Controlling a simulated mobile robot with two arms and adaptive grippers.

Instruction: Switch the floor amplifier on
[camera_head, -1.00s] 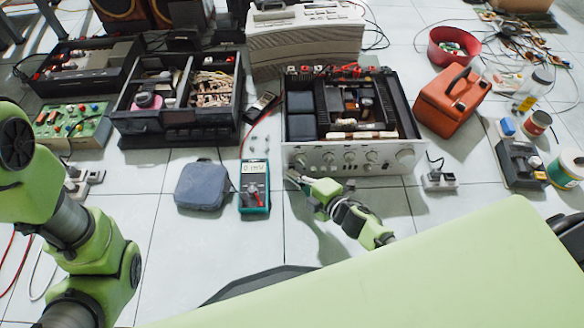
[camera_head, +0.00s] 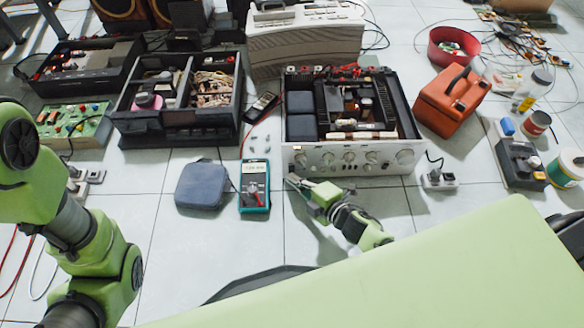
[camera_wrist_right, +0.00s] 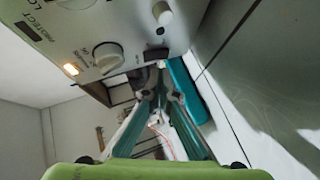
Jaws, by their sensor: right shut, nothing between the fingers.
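The floor amplifier (camera_head: 352,160) stands with its lid off and its silver knobbed front facing me. In the right wrist view its front panel (camera_wrist_right: 130,28) shows a knob (camera_wrist_right: 108,58), a dark rocker switch (camera_wrist_right: 156,53) near the edge and a lit orange lamp (camera_wrist_right: 71,69). My right gripper (camera_head: 290,180) is shut and empty, just in front of the panel's lower left corner. Its fingertips (camera_wrist_right: 158,92) show just below the rocker in the wrist view; I cannot tell whether they touch it. My left arm shows at the left, but its gripper is out of view.
A teal multimeter (camera_head: 254,187) and a grey-blue pouch (camera_head: 201,186) lie left of my right gripper. A power socket block (camera_head: 439,180) and an orange case (camera_head: 452,100) are to the right. Another open unit (camera_head: 180,125) stands left of the amplifier. Bare tiles lie in front.

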